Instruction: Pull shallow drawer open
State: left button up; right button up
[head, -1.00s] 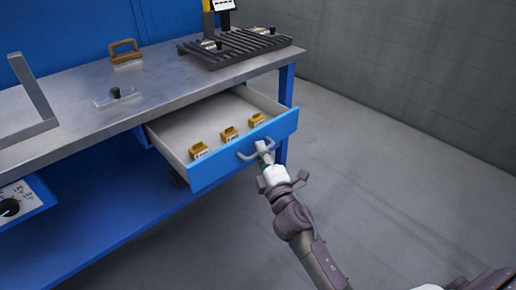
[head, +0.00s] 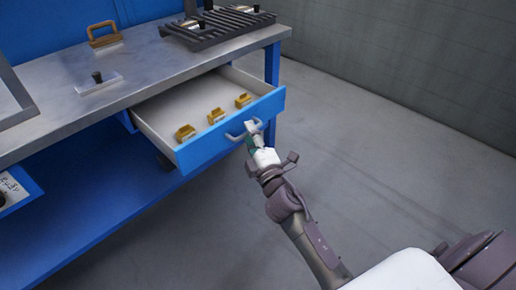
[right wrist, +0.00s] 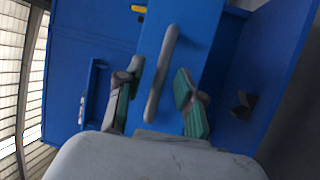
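The shallow drawer (head: 205,148) under the bench top stands pulled out, its blue front facing me and its pale interior showing. A grey bar handle (head: 236,136) is on its front, and the handle (right wrist: 160,75) also shows in the right wrist view. My right gripper (head: 252,132) is at the handle. In the right wrist view its two fingers (right wrist: 158,88) are spread, one on each side of the handle, with gaps between. Three yellow blocks (head: 216,116) lie in the drawer. My left gripper is not in view.
The metal bench top (head: 140,80) carries a brown handle-shaped part (head: 104,37), a clear plate with a black knob (head: 98,81) and a dark slatted rack (head: 218,27). A blue lower shelf (head: 100,195) lies below. The floor right of the bench is clear.

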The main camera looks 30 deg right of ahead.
jog(key=s+f, duration=0.2)
jog(key=s, duration=0.8)
jog(key=shift+s+a, duration=0.3)
jog(key=shift+s, duration=0.1)
